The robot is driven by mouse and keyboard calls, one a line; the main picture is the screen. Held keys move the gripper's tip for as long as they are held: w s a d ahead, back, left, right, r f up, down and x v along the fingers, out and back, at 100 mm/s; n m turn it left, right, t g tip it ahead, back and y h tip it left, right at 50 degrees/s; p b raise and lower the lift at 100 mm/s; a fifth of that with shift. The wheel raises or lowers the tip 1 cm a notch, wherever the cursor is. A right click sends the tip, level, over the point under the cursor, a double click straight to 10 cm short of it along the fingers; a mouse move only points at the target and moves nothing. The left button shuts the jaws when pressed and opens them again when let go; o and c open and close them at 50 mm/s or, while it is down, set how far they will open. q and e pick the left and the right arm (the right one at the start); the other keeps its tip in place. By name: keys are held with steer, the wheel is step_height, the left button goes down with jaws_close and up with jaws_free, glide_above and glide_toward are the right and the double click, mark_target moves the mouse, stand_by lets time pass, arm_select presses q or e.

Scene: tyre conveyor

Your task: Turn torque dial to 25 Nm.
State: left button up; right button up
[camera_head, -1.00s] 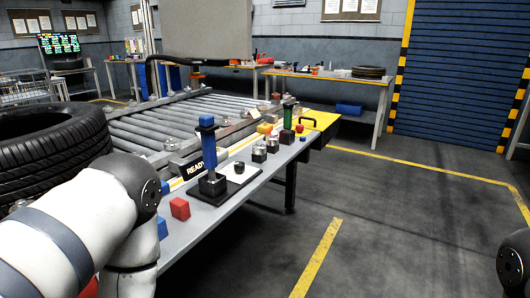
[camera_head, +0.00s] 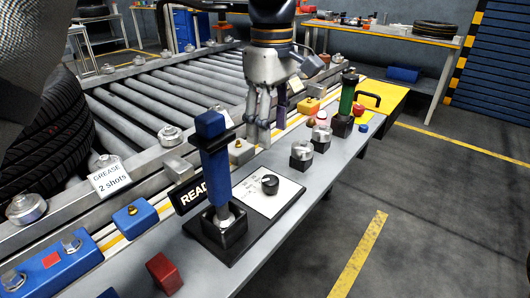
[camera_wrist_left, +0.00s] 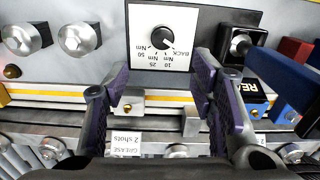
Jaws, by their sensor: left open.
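The torque dial (camera_head: 270,184) is a small round black knob on a white plate (camera_head: 254,203) at the bench front. In the left wrist view the dial (camera_wrist_left: 163,38) appears upside down, with labels for 10, 25 and 50 Nm and BACK around its edge. I cannot tell surely which label its mark points at. My left gripper (camera_head: 262,118) is open and empty, pointing down above the bench, behind the dial in the head view. In the left wrist view its purple-padded fingers (camera_wrist_left: 160,84) are spread below the dial plate, not touching the knob. My right gripper is not in view.
A blue-handled tool (camera_head: 213,160) stands upright in a black holder left of the dial. A READY sign (camera_head: 192,193) is behind it. Metal knobs (camera_head: 302,150) and a green-handled tool (camera_head: 347,96) stand to the right. A roller conveyor (camera_head: 170,95) lies behind.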

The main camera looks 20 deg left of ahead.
mark_target(270, 179)
arm_select(q)
steer(key=f, duration=0.1)
steer(key=s+f, duration=0.1)
steer(key=f, duration=0.1)
steer(key=shift+d, duration=0.15)
step_height(270, 179, down, 8)
steer(key=shift+w+r, duration=0.15)
steer(key=shift+r, duration=0.1)
steer(key=shift+f, duration=0.55)
steer(key=c, duration=1.1)
steer(key=shift+c, duration=0.2)
